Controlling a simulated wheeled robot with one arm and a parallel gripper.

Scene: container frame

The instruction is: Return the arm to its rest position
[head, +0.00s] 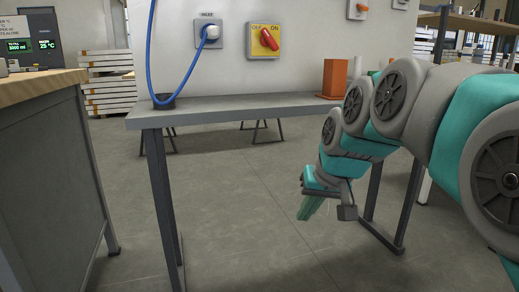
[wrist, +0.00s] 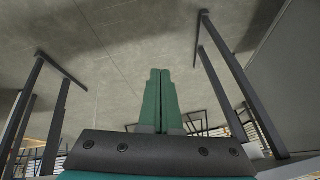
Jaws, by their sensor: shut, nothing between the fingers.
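My gripper (head: 309,207) hangs at the end of my arm, in front of the grey table (head: 235,108) and below the level of its top, with its fingers pointing down. In the wrist view my gripper (wrist: 160,75) shows its two green fingers side by side, pressed together with nothing between them. My arm comes in from the right of the head view, bent, in grey and teal.
A wooden-topped cabinet (head: 50,170) stands at the left. A blue cable (head: 150,50) runs from a wall plug (head: 211,32) to the table. A red switch (head: 268,40) is on the panel. An orange block (head: 335,77) stands on the table. The floor (head: 235,220) in front is clear.

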